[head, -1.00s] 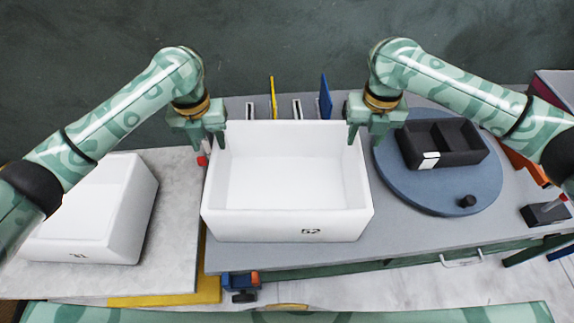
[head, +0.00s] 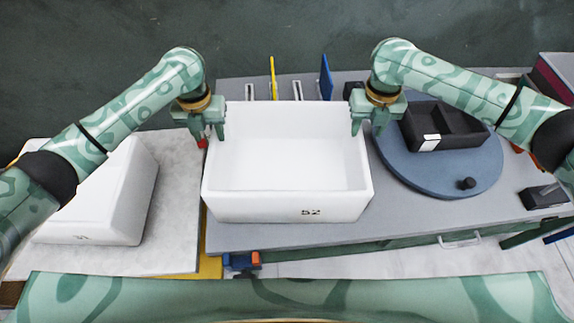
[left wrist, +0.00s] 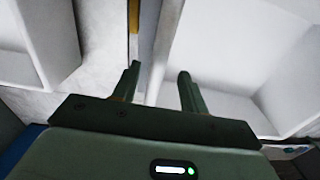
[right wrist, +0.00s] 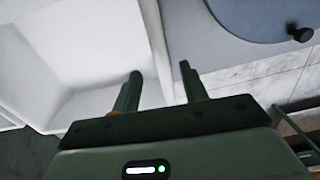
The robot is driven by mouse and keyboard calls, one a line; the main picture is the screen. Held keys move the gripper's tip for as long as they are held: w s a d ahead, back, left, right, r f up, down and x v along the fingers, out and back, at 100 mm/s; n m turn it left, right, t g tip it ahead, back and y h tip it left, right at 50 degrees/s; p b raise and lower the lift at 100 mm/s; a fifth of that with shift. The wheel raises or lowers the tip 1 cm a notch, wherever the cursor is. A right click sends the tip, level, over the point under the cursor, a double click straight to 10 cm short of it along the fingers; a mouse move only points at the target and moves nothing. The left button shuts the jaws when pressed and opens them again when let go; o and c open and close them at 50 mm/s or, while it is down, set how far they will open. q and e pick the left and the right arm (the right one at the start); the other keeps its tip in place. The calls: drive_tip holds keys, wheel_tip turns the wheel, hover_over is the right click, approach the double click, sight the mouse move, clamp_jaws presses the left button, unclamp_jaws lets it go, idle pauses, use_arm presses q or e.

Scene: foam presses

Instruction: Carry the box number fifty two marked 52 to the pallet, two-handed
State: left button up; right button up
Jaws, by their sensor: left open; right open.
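The white open box marked 52 (head: 270,207) stands upright on the grey worktop and looks empty. My left gripper (head: 209,138) is open at its left side wall. In the left wrist view the fingers (left wrist: 157,82) lie either side of that wall's rim. My right gripper (head: 367,130) is open at the right side wall. In the right wrist view its fingers (right wrist: 158,82) also lie either side of the rim. I cannot tell how far down the fingers reach, or whether they touch the wall. I cannot make out the pallet for sure.
Another white box (head: 95,215) sits on a pale surface to the left, partly behind my left arm. A blue round turntable (head: 400,175) with a black divided tray (head: 418,142) is close on the right. Upright blue (head: 325,77) and yellow (head: 273,78) pieces stand behind box 52.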

sight(216, 152)
use_arm(q)
wheel_tip(216, 152, down, 9)
drive_tip(key=shift+w+r, duration=0.1)
use_arm(e)
wheel_tip(216, 152, down, 9)
drive_tip(key=shift+w+r, duration=0.1)
use_arm(q)
clamp_jaws()
use_arm(e)
clamp_jaws()
